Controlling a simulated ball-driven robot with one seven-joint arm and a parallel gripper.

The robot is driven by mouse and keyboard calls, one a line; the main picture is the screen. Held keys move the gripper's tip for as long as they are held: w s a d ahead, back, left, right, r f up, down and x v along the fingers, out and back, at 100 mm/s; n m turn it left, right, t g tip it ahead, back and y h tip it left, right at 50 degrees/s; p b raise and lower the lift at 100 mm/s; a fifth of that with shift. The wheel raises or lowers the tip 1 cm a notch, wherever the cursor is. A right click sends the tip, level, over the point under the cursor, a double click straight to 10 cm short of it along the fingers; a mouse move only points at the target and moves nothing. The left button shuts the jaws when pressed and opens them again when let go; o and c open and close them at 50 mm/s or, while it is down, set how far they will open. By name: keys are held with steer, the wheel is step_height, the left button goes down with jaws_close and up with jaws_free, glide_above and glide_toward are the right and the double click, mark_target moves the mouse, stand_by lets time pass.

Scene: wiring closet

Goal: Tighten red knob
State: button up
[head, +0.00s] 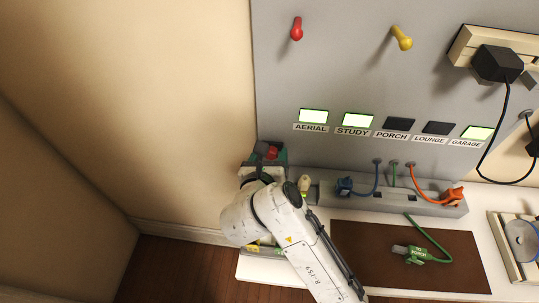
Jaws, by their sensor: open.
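A small red knob (271,153) shows at the lower left edge of the grey panel, beside a dark piece and green parts. Another red, lever-shaped knob (297,29) sticks out from the upper left of the panel. My gripper (262,171) is at the small red knob, just in front of it in the picture, and is open. My own wrist hides most of the fingers, so I cannot tell whether they surround or touch the knob. The upper red knob is well away from my gripper.
A yellow knob (402,39) is on the panel, above a row of labelled windows, some lit green. A green plug (415,255) lies on a brown mat (365,268). A wall stands close on the left.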

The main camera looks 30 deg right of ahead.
steer(key=c, duration=1)
steer(key=shift+c, duration=0.2)
steer(key=m+p, duration=0.1)
steer(key=m+t+y+p, duration=0.1)
steer(key=shift+s+d+r+m+y, duration=0.15)
steer(key=shift+m+y, duration=0.15)
steer(key=shift+d+m+t+y+p, duration=0.15)
steer(key=shift+m+t+y+p, duration=0.45)
steer(key=shift+m+p, duration=0.5)
steer(key=m, duration=0.1)
steer(key=m+t+y, duration=0.1)
steer(key=shift+s+d+f+m+p, duration=0.1)
steer(key=shift+f+m+p, duration=0.15)
steer(key=shift+m+p, duration=0.05)
steer(key=m+t, duration=0.1)
steer(key=m+y, duration=0.1)
steer(key=m, duration=0.1)
steer(key=shift+d+f+t, duration=0.1)
steer(key=shift+f+t, duration=0.1)
steer(key=shift+t, duration=0.2)
steer(key=shift+m, duration=0.3)
